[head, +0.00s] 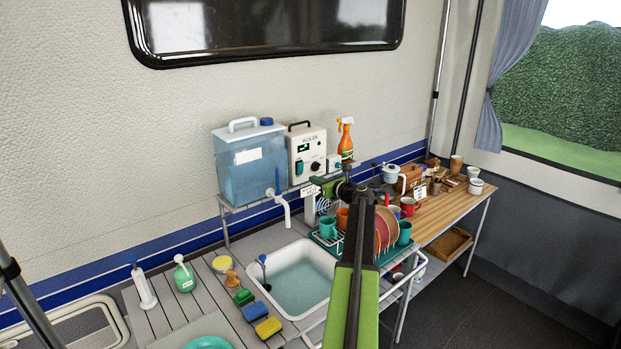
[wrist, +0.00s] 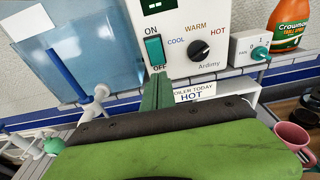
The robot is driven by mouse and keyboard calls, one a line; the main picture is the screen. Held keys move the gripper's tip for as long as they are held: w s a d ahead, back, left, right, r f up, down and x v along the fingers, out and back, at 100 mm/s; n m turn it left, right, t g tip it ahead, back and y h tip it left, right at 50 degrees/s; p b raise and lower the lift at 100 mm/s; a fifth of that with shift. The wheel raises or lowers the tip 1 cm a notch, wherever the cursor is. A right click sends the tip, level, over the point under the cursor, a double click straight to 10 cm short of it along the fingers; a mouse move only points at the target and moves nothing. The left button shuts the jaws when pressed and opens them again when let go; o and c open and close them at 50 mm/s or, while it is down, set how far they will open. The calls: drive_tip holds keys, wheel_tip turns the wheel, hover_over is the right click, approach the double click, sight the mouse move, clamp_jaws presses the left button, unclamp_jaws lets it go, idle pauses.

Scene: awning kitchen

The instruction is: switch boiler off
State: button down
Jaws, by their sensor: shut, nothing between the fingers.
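The boiler (head: 306,140) is a white box with a dark handle, standing on a shelf right of the blue water tank. Its green rocker switch (wrist: 155,51) sits between the printed words ON above and OFF below. I cannot tell which way the rocker is tipped. A black dial (wrist: 199,50) marked COOL, WARM and HOT is right of it. The display (wrist: 158,5) is lit, partly cut off. My gripper (wrist: 158,78) is shut and empty, its green fingertips just below the switch near OFF; I cannot tell whether they touch the panel. It also shows in the head view (head: 317,186).
The water tank (head: 248,170) with a tap stands left of the boiler. A small box with a teal knob (wrist: 260,53) and an orange spray bottle (head: 346,141) are right. A sign (wrist: 194,94) reads BOILER TODAY HOT. The sink (head: 290,312) and dish rack lie below.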

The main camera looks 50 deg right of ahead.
drive_tip(key=s+a+f+b, duration=0.1)
drive_tip(key=s+a, duration=0.1)
drive_tip(key=s, duration=0.5)
drive_tip(key=shift+s+f, duration=0.3)
